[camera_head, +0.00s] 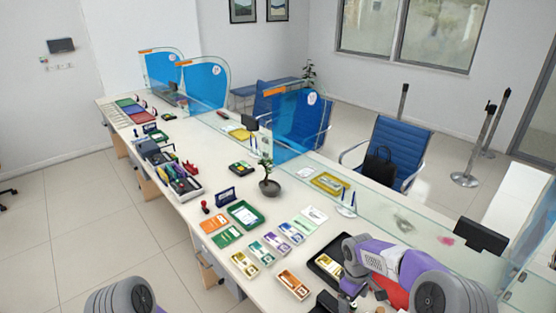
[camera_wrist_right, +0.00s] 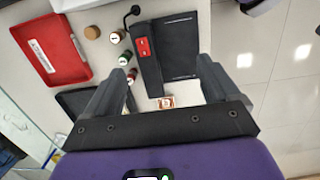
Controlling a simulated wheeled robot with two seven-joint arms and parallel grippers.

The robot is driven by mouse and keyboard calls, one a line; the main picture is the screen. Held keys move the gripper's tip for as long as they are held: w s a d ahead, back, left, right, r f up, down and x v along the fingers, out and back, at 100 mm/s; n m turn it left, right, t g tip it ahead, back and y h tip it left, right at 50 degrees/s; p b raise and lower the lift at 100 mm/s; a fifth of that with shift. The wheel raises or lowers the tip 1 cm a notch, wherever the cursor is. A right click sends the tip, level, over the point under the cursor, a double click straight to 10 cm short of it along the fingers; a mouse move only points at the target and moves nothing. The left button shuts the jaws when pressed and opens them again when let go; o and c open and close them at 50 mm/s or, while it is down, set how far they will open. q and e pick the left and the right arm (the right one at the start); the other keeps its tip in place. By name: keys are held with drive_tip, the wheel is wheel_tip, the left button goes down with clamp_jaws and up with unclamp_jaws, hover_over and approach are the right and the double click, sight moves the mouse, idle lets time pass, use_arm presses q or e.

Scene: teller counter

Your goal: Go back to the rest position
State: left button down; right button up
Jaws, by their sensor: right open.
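My right arm comes in from the lower right in the head view, grey and purple. Its gripper (camera_head: 346,290) is over the near end of the counter (camera_head: 170,185), beside a black tray (camera_head: 313,262) holding yellow notes. In the right wrist view the two dark fingers of my right gripper (camera_wrist_right: 162,68) are wide apart with nothing held between them. Beyond them lie a black folder-like object (camera_wrist_right: 182,48) and a red item (camera_wrist_right: 143,47). Of my left arm only a grey joint shows at the bottom left of the head view; its gripper is out of view.
Bundles of coloured notes (camera_head: 293,283), a green tray (camera_head: 245,215) and a small potted tree (camera_head: 269,187) stand on the counter. Glass runs along its far side.

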drive_tip(key=s+a+f+m+y, duration=0.25)
drive_tip(key=a+f, duration=0.25)
drive_tip(key=f, duration=0.4)
drive_tip(key=s+a+f+m+y, duration=0.1)
drive_tip(key=s+a+f+m, duration=0.2)
drive_tip(key=s, duration=0.4)
drive_tip(key=s+a+f+m+t+y, duration=0.1)
drive_tip(key=s+a+f+m, duration=0.15)
drive_tip(key=s, duration=0.35)
drive_tip(key=s+a+f+m+y, duration=0.1)
drive_tip(key=s+a+f+m, duration=0.1)
drive_tip(key=s+f, duration=0.35)
use_arm(q)
wheel_tip(320, 180, down, 10)
drive_tip(key=b, duration=1)
drive_tip(key=shift+w, duration=0.3)
use_arm(e)
wheel_tip(320, 180, down, 9)
drive_tip(key=s+m, duration=0.1)
drive_tip(key=s, duration=0.1)
drive_tip(key=shift+r+t, duration=0.2)
drive_tip(key=shift+t, duration=0.1)
drive_tip(key=shift+a, duration=0.1)
drive_tip(key=shift+c, duration=0.5)
